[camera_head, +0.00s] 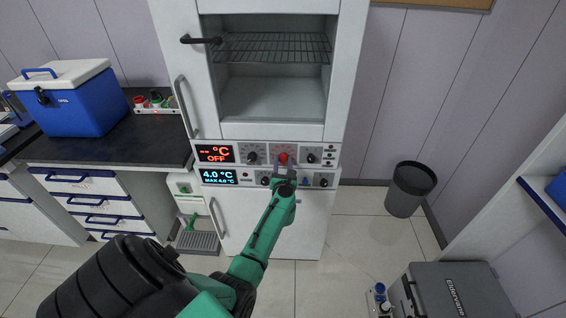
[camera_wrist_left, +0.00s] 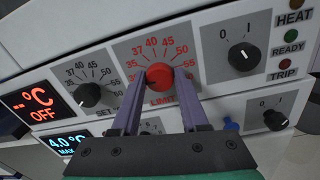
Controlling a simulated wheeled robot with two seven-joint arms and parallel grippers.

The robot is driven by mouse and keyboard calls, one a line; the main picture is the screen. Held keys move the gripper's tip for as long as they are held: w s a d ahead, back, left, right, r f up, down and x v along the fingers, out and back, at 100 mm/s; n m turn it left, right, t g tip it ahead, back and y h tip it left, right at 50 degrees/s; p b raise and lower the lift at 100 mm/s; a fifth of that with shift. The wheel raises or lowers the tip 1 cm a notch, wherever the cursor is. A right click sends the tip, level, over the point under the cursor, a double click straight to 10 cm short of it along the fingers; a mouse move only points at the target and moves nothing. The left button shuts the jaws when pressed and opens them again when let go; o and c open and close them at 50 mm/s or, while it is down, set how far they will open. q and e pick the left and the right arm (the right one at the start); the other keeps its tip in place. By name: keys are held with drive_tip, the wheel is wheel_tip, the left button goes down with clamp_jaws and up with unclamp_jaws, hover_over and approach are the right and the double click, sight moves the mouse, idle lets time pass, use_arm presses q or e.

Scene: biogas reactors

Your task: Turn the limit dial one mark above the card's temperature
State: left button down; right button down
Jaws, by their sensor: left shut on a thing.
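I cannot make out which mark the dial points at. The card is not seen in these frames. My right gripper is not in view.
A black set knob (camera_wrist_left: 88,95) is left of the dial and a 0–1 switch (camera_wrist_left: 242,56) right. The upper display (camera_head: 214,153) reads OFF; the lower display (camera_head: 219,177) reads 4.0 °C. The incubator chamber (camera_head: 272,95) above is empty. A bin (camera_head: 410,188) stands to the right.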

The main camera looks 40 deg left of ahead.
use_arm(q)
drive_tip(key=shift+m, duration=0.3)
drive_tip(key=m, duration=0.5)
drive_tip(key=m+p, duration=0.1)
drive_tip(key=m, duration=0.5)
drive_tip(key=shift+m, duration=0.3)
drive_tip(key=m+t+p, duration=0.1)
drive_tip(key=m, duration=0.5)
drive_tip(key=shift+m, duration=0.4)
drive_tip(key=m+p, duration=0.1)
drive_tip(key=m, duration=0.4)
drive_tip(key=shift+a+m+h, duration=0.1)
drive_tip(key=shift+m+h, duration=0.2)
drive_tip(key=shift+c, duration=2.1)
unclamp_jaws()
